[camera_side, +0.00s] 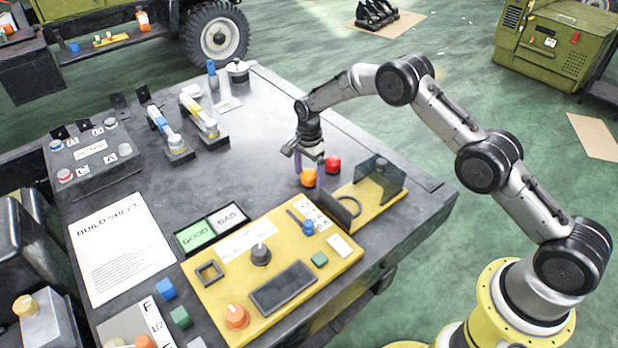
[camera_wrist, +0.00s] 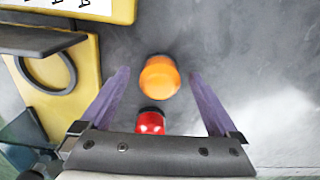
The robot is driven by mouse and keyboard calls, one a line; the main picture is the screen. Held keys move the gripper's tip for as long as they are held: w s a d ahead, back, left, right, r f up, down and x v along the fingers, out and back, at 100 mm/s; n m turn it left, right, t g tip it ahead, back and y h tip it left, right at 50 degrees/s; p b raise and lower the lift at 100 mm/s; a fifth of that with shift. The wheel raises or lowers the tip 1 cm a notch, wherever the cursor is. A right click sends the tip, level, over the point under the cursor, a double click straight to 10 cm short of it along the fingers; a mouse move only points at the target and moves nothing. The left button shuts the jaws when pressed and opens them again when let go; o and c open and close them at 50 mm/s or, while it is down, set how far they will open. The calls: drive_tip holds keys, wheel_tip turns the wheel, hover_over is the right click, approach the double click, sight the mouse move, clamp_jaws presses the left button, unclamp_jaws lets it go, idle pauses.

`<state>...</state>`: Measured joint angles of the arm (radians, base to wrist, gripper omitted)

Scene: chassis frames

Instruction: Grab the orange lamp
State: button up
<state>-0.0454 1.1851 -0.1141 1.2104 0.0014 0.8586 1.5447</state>
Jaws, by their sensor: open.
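The orange lamp (camera_wrist: 160,76) is a small round-capped cylinder standing on the dark table top. In the side view the orange lamp (camera_side: 308,178) is just left of the red lamp (camera_side: 333,164). In the wrist view the red lamp (camera_wrist: 150,122) is nearer my gripper body and partly hidden by it. My gripper (camera_wrist: 162,85) is open, with its two purple fingers apart and the orange lamp between them in that view. In the side view my gripper (camera_side: 309,170) points down over the lamps. I cannot tell whether the fingers touch the lamp.
A yellow chassis panel (camera_side: 217,304) with knobs and a dark ring (camera_side: 348,205) lies close to the lamps. GOOD and BAD pads (camera_side: 197,236), a build sheet (camera_side: 118,240) and clamps (camera_side: 205,123) are farther left. The table (camera_side: 260,120) behind the lamps is clear.

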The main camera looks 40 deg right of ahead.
drive_tip(key=c, duration=1.5)
drive_tip(key=shift+r, duration=0.15)
